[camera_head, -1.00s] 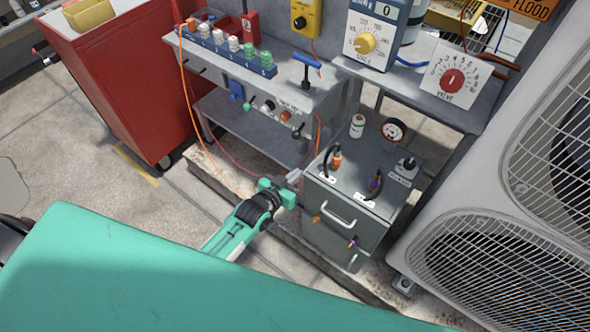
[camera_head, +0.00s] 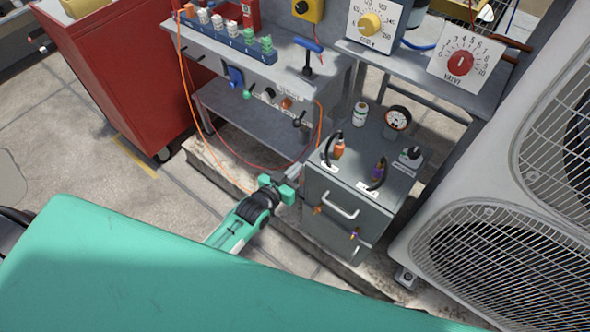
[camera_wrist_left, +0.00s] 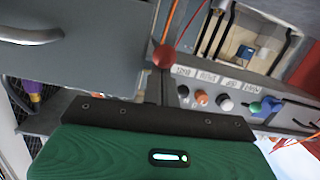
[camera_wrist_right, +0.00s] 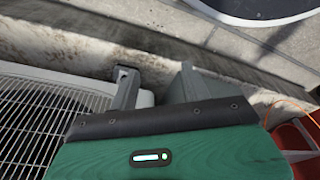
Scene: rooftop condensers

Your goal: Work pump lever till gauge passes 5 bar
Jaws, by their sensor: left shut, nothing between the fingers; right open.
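A round gauge (camera_head: 397,118) with a white dial and dark rim stands on top of the grey cabinet (camera_head: 330,235); its needle is too small to read. My left gripper (camera_head: 297,172) is shut and empty beside the cabinet's upper left edge. In the left wrist view a red ball knob (camera_wrist_left: 163,56) sits just past the shut fingers (camera_wrist_left: 166,90); I cannot tell whether it belongs to the pump lever or whether they touch. A blue T-handle (camera_head: 308,45) stands upright on the bench. My right gripper (camera_wrist_right: 152,90) is open and empty, low near the condenser grille.
The bench (camera_head: 225,65) holds a row of white and green pegs. Orange hoses (camera_head: 185,90) hang at its front. A red cabinet (camera_head: 125,75) stands left, a large condenser (camera_head: 490,235) right. A red valve dial (camera_head: 460,63) is on the back shelf. Floor at left is clear.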

